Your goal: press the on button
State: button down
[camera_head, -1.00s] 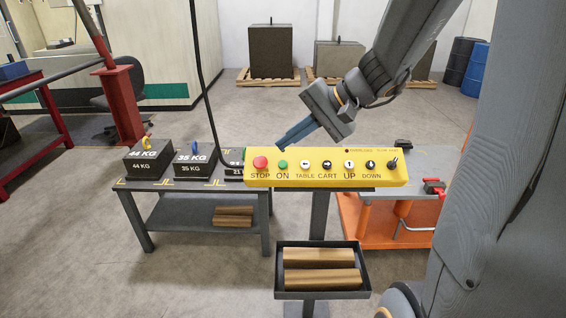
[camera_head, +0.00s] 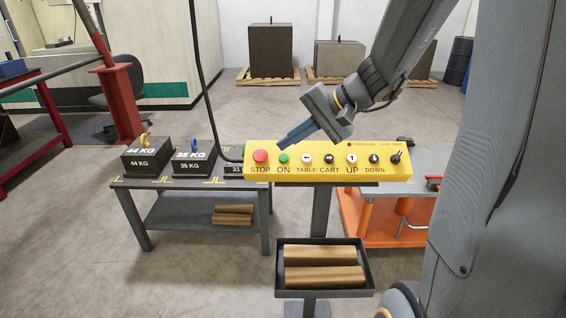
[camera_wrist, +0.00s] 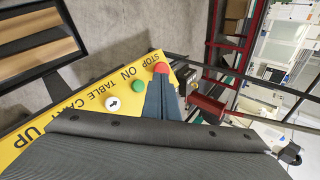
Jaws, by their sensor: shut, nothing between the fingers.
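The yellow control panel (camera_head: 320,168) carries a row of labelled buttons. The green ON button (camera_head: 284,158) is just right of the red STOP button (camera_head: 260,156). My gripper (camera_head: 281,143) is shut and empty, with its blue-grey fingers pointing down and left. In the head view the fingertips are just above the ON button; whether they touch it I cannot tell. In the wrist view the fingers (camera_wrist: 163,92) lie beside the green button (camera_wrist: 138,86), and their tips reach towards the red button (camera_wrist: 161,68).
Other buttons, such as the TABLE button (camera_head: 306,157), sit right of ON. A black cable (camera_head: 202,80) hangs at the panel's left end. A grey table (camera_head: 165,183) with weights stands left. A tray (camera_head: 281,283) of brown bars is below the panel.

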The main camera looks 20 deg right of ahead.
jog(key=shift+w+d+f+b, duration=0.1)
jog(key=shift+w+f+b, duration=0.25)
jog(key=shift+f, duration=0.2)
jog(key=shift+w+d+f+b, duration=0.1)
jog(key=shift+w+f+b, duration=0.2)
jog(key=shift+f+b, duration=0.25)
jog(key=shift+w+d+f+b, duration=0.1)
jog(key=shift+w+f+b, duration=0.2)
jog(key=shift+f, duration=0.3)
dwell(0.7)
jog(key=shift+w+f+b, duration=0.2)
jog(key=shift+f+b, duration=0.15)
jog(key=shift+b, duration=0.1)
jog(key=shift+w+d+f+b, duration=0.1)
jog(key=shift+w+f+b, duration=0.05)
jog(key=shift+f+b, duration=0.25)
dwell(0.6)
jog(key=shift+r, duration=0.2)
jog(key=shift+s+r+p, duration=0.4)
jog(key=shift+r+p, duration=0.1)
jog(key=shift+r, duration=0.1)
jog(key=shift+s+a+r+p, duration=0.15)
jog(key=shift+s+r+p, duration=0.3)
jog(key=shift+r, duration=0.25)
jog(key=shift+s+a+r+p, duration=0.2)
jog(key=shift+s+r+p, duration=0.15)
jog(key=shift+r+p, duration=0.3)
jog(key=shift+s+a+r+p, duration=0.15)
jog(key=shift+s+r+p, duration=0.25)
jog(key=shift+r, duration=0.4)
